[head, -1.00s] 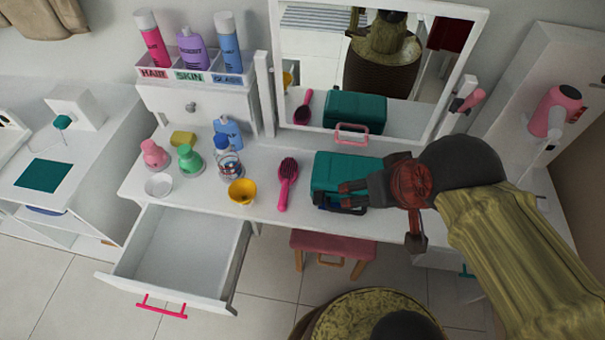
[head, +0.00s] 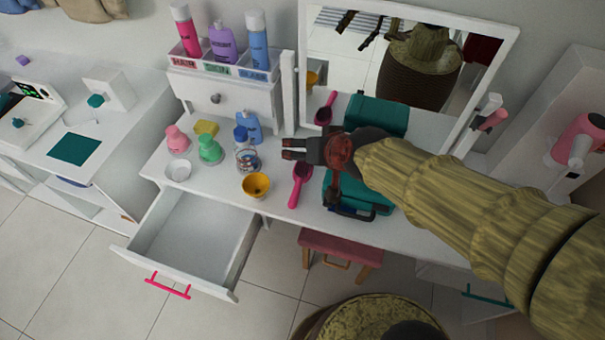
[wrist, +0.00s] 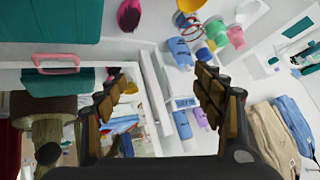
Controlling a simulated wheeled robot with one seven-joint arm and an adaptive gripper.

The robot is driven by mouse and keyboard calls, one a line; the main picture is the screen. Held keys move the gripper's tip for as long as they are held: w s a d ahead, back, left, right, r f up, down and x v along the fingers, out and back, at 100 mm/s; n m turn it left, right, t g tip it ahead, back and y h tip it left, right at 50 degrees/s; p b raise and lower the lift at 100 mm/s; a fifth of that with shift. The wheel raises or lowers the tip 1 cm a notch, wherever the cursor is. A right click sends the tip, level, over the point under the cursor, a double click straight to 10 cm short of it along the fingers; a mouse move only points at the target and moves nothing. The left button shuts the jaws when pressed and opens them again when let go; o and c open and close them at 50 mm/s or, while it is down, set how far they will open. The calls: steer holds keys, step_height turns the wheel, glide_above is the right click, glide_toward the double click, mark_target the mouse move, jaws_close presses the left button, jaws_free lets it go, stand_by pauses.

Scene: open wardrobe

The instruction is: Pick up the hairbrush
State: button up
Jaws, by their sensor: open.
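The pink hairbrush (head: 299,185) lies on the white vanity table, its handle toward the front edge and its head partly under my gripper in the head view. In the wrist view part of the hairbrush (wrist: 129,15) shows at the top edge, with its dark bristles. My gripper (head: 288,149) is open and empty above the table, beyond the brush's head, pointing left. In the wrist view its two fingers (wrist: 160,85) are spread wide, with the mirror and bottles beyond them and nothing between them.
A teal case (head: 375,203) stands right of the brush, before the mirror (head: 340,62). A yellow cup (head: 256,186), a glass jar (head: 247,160) and a blue bottle (head: 250,128) stand left. An open drawer (head: 190,245) juts out at front left. A stool (head: 342,247) sits below.

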steer(key=w+a+f+t+p, duration=0.1)
steer(key=w+a+f, duration=0.35)
steer(key=f, duration=0.25)
steer(key=m+t+h, duration=0.3)
steer(key=h, duration=0.3)
glide_toward(301, 173)
steer(key=shift+w+a+f, duration=0.2)
steer(key=shift+a+f, duration=0.1)
steer(key=shift+f, duration=0.25)
steer(key=shift+w+a+f+t+h, duration=0.15)
steer(key=shift+f+t+h, duration=0.15)
steer(key=shift+t+h, duration=0.15)
steer(key=shift+w+m+h+b, duration=0.1)
steer(key=shift+m+h+b, duration=0.2)
steer(key=shift+m, duration=0.1)
steer(key=b+x, duration=0.3)
steer(key=x, duration=0.4)
steer(key=shift+w, duration=0.25)
steer(key=shift+c, duration=0.7)
steer(key=c, duration=1.3)
